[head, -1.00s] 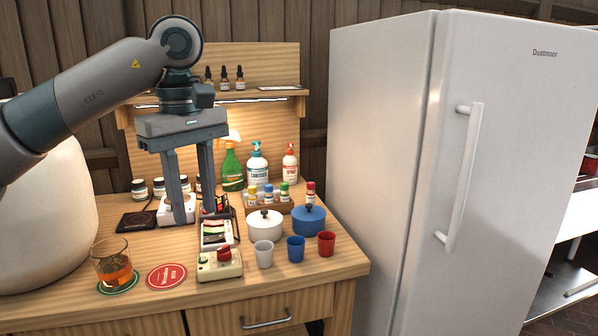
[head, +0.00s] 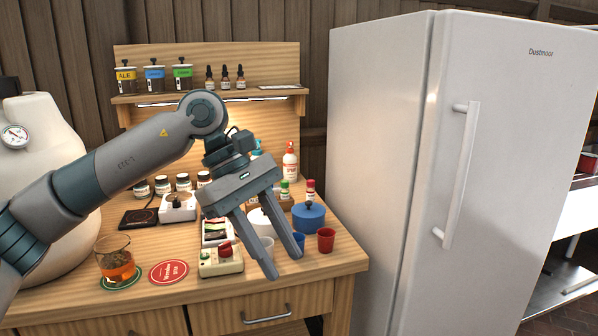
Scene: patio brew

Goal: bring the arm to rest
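My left gripper (head: 287,263) hangs in front of the wooden workbench (head: 342,262), tilted, with its fingers pointing down and to the right. Its two fingers are apart and nothing shows between them but the cups and pot behind. The fingers partly cover a white pot (head: 260,222), a white cup and a blue cup (head: 299,240). My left arm comes in from the left, across the bench. My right gripper is not in view.
A glass of amber drink (head: 116,262) stands on a green coaster beside a red coaster (head: 169,272). A control box (head: 221,262), red cup (head: 326,240) and blue pot (head: 309,217) are near the gripper. A white fridge (head: 385,150) stands right; a white tank (head: 40,150) left.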

